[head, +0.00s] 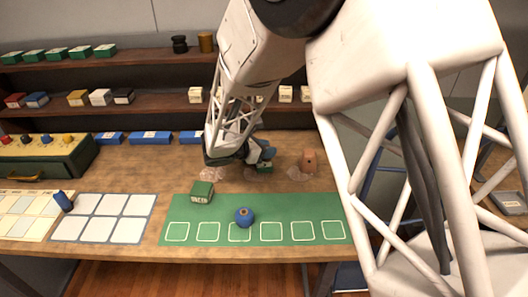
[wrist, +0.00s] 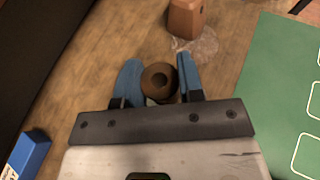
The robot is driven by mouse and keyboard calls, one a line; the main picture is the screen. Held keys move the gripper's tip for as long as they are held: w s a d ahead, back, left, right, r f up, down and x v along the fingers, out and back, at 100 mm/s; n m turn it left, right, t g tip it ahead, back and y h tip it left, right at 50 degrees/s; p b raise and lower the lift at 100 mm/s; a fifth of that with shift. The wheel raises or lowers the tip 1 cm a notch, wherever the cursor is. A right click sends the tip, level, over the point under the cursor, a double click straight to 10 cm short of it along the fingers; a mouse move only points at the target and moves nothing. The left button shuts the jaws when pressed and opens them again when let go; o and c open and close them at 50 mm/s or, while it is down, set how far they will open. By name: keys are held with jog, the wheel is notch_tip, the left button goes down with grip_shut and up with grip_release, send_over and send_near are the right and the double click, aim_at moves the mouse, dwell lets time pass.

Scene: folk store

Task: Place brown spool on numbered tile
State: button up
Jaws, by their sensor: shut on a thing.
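In the head view my gripper (head: 262,156) is over the middle of the wooden table, behind the green mat (head: 335,217), and the spool cannot be made out there. The mat has a row of white-outlined squares, but no numbers can be read on them.
A brown block (head: 309,160) stands just right of my gripper, also in the wrist view (wrist: 187,18). A blue spool (head: 244,216) and a green labelled box (head: 202,192) are on the mat. A blue cylinder (head: 63,201) stands between the left boards. Shelves line the back.

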jog(key=shift+w+a+f, duration=0.1)
jog(key=shift+w+a, duration=0.15)
jog(key=shift+w, duration=0.65)
jog(key=shift+w+a+f, duration=0.1)
jog(key=shift+w+a, duration=0.1)
jog(key=shift+w, duration=0.7)
jog(key=shift+f, duration=1.75)
jog(key=shift+f, duration=0.1)
jog(key=o, duration=0.9)
jog(key=shift+s+r, duration=0.1)
jog(key=shift+r, duration=0.1)
jog(key=v, duration=1.2)
